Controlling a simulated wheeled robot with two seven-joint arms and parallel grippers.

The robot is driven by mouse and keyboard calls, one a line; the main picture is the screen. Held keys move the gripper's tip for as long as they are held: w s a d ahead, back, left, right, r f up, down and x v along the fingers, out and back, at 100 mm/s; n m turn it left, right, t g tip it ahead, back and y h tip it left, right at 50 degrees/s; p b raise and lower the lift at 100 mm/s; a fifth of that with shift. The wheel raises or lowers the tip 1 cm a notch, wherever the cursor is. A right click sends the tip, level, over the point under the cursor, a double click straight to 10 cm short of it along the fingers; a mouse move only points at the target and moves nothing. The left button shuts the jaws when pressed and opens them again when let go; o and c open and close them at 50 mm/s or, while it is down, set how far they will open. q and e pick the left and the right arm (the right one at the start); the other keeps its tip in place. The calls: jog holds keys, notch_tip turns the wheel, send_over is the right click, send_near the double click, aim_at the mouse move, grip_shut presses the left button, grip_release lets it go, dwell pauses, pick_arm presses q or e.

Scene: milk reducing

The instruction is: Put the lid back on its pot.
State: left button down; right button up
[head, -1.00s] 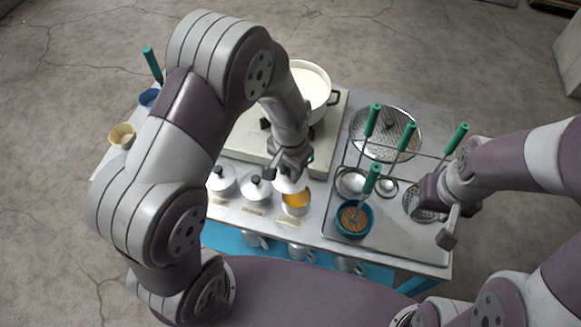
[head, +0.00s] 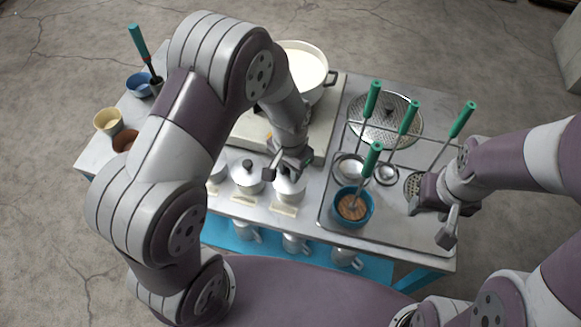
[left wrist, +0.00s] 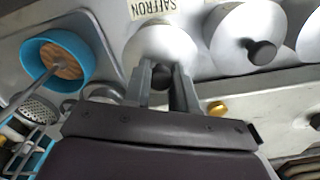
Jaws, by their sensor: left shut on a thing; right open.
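The silver lid (head: 289,187) sits over the front-row pot nearest the right tray, and no orange content shows. The pot itself is mostly hidden under the lid. My left gripper (head: 287,168) is above it. In the left wrist view the pale round lid (left wrist: 165,42) lies beside a label reading SAFFRON (left wrist: 150,7), and my left gripper (left wrist: 162,82) is shut on its dark knob. My right gripper (head: 432,220) is open and empty over the right side of the tray.
Other lidded pots (head: 246,177) stand close on the left. A blue bowl (head: 369,212) with brown content and a tool is close on the right. A large white pot (head: 309,75) stands behind. A rack holds several green-handled tools (head: 408,117).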

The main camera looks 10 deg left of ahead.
pick_arm(q)
jog(key=shift+d, duration=0.1)
jog(key=shift+f+b, duration=0.4)
jog(key=shift+f, duration=0.25)
jog(key=c, duration=0.8)
grip_release()
notch_tip(320, 180, up, 13)
jog(key=shift+f, duration=0.1)
notch_tip(320, 180, up, 6)
jog(key=p, duration=0.5)
jog(key=shift+p, duration=0.4)
